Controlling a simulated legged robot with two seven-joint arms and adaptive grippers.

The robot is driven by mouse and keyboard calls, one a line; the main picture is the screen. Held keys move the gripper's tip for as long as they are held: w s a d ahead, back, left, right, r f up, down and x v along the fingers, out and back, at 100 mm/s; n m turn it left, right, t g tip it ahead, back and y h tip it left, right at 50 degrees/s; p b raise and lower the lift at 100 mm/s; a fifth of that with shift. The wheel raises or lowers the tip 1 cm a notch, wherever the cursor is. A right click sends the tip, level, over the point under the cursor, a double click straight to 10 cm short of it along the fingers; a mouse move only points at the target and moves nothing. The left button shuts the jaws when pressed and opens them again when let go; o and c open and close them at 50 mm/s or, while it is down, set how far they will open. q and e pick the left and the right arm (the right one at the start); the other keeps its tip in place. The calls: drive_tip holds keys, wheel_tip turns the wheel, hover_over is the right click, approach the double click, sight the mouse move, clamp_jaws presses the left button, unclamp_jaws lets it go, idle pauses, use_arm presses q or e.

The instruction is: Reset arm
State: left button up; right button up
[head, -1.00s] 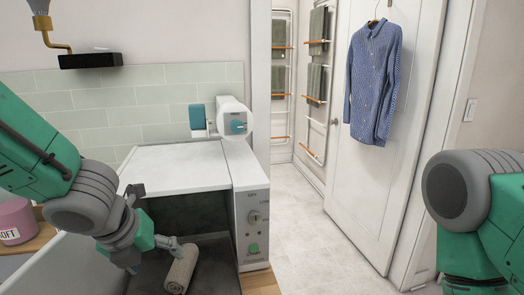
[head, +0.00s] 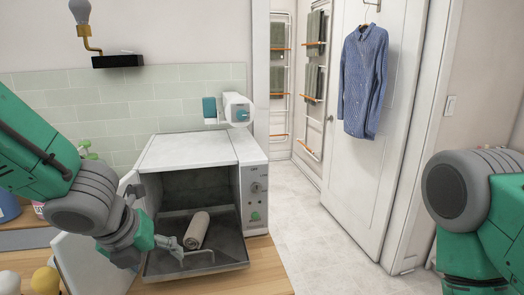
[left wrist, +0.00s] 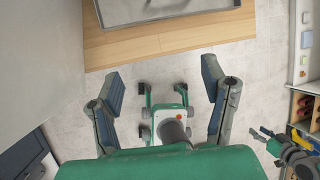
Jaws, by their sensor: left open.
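My left gripper (head: 160,242) is open in the head view, in front of the open white machine (head: 190,150). It holds nothing. In the left wrist view its two fingers stand wide apart (left wrist: 161,75) with only floor and part of my own base between them. A rolled beige towel (head: 196,231) lies on the grey pulled-out tray (head: 225,256) of the machine, beyond the gripper. The tray also shows at the top of the left wrist view (left wrist: 150,12). My right gripper is outside the head view; a grey gripper (left wrist: 272,140) shows small at the right of the left wrist view.
The machine stands on a wooden counter (head: 265,268). Yellow and cream round objects (head: 46,280) lie at the counter's left front. A blue shirt (head: 362,82) hangs on the white door (head: 385,170). The floor (head: 310,230) right of the counter is clear.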

use_arm(q)
drive_tip(key=s+f+n+g+h+b, duration=0.1)
drive_tip(key=s+f+n+b, duration=0.1)
drive_tip(key=s+f+n, duration=0.5)
drive_tip(key=s+d+f+n+g+b, duration=0.1)
drive_tip(key=s+f+n+g+b, duration=0.2)
drive_tip(key=f, duration=0.7)
drive_tip(key=s+f+n+h+b, duration=0.1)
drive_tip(key=s+f+n, duration=0.4)
drive_tip(key=f+n, duration=0.25)
drive_tip(key=s+a+f+n+y+b, duration=0.3)
drive_tip(key=s+a+f+n, duration=0.6)
drive_tip(key=s+f+n, duration=0.3)
wheel_tip(320, 180, down, 3)
drive_tip(key=n+b, duration=0.1)
drive_tip(key=n, duration=0.1)
drive_tip(key=shift+a+n+y, duration=0.15)
drive_tip(key=shift+n+y, duration=0.15)
drive_tip(key=shift+n, duration=0.05)
use_arm(e)
wheel_tip(320, 180, down, 10)
drive_tip(key=shift+s, duration=0.15)
use_arm(q)
drive_tip(key=shift+r, duration=0.1)
